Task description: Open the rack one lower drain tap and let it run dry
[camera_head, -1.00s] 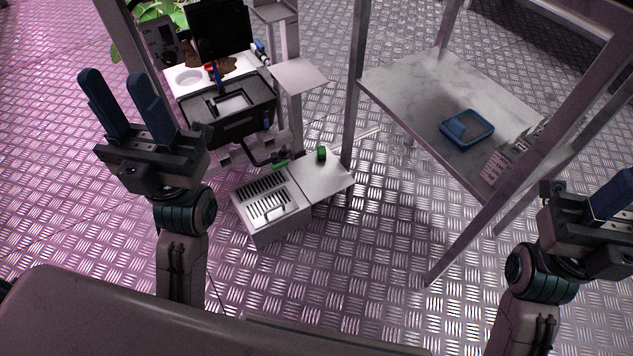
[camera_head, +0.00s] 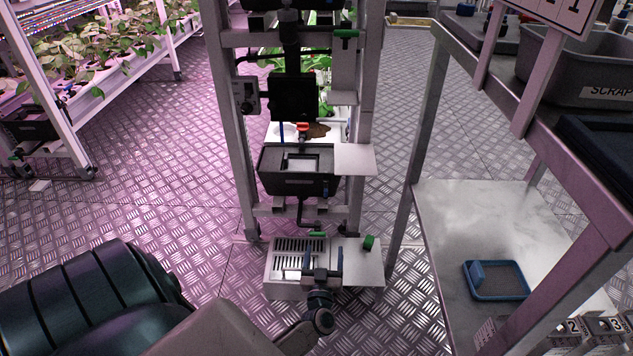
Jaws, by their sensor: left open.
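The lower drain tap shows a green handle (camera_head: 317,234) at the end of a dark drain pipe (camera_head: 301,214), below the black tank (camera_head: 290,184) of the middle rack. Under it is a pale drain box with a slotted grate (camera_head: 287,245). My left gripper (camera_head: 322,253) is open, its blue fingers apart and pointing toward the rack over the drain box. The green handle lies just beyond the fingertips, with no clear contact. Whether water runs is too small to tell. My right gripper is out of view.
A green knob (camera_head: 369,242) sits on the drain box's right part. Another green tap handle (camera_head: 345,33) is higher on the rack. A bench shelf (camera_head: 450,215) with a blue tray (camera_head: 495,295) stands right. Metal floor (camera_head: 180,190) is clear to the left.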

